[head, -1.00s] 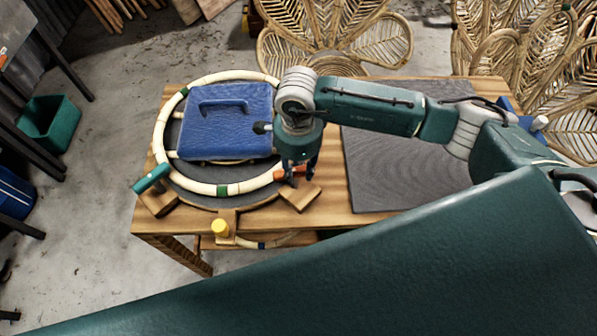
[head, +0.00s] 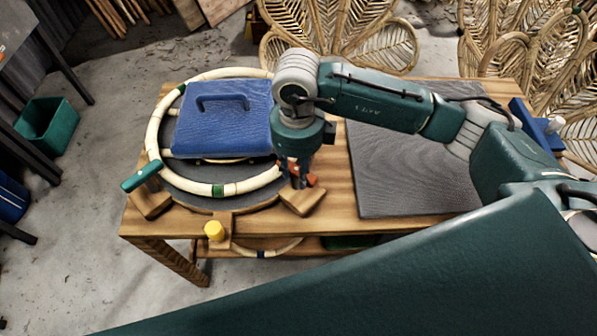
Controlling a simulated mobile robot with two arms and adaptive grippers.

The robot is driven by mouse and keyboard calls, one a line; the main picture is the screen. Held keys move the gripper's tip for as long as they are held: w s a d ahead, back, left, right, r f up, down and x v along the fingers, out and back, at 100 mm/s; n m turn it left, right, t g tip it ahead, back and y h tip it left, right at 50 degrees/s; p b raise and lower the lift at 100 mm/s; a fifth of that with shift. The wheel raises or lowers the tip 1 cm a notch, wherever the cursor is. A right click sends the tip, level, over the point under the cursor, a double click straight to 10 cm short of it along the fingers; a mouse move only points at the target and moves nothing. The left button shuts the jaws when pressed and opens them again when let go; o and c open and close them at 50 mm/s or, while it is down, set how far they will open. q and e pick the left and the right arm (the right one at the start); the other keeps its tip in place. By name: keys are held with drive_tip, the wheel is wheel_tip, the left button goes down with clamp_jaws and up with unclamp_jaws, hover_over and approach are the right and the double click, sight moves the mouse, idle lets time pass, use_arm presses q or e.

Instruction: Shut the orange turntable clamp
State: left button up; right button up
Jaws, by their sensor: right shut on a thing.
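The orange clamp (head: 311,180) is at the front right of the round turntable (head: 190,180), at a wooden block. Only a small part of its orange handle shows. My right gripper (head: 299,181) points down at it and is shut on it; the fingers hide most of the handle. A pale rattan ring (head: 160,120) with green bands lies on the turntable. Its front right part passes close beside my gripper. I cannot tell whether the clamp presses on the ring. My left gripper is not in view.
A green handle (head: 141,175) and a yellow knob (head: 214,231) stand at the turntable's left and front. A grey mat (head: 400,170) covers the table's right side. A large dark green part of mine fills the lower right.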

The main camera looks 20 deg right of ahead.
drive_tip(key=shift+w+m, duration=0.1)
drive_tip(key=shift+m, duration=0.4)
drive_tip(key=shift+a+r, duration=0.1)
drive_tip(key=o, duration=1.2)
wheel_tip(320, 180, up, 12)
idle(0.3)
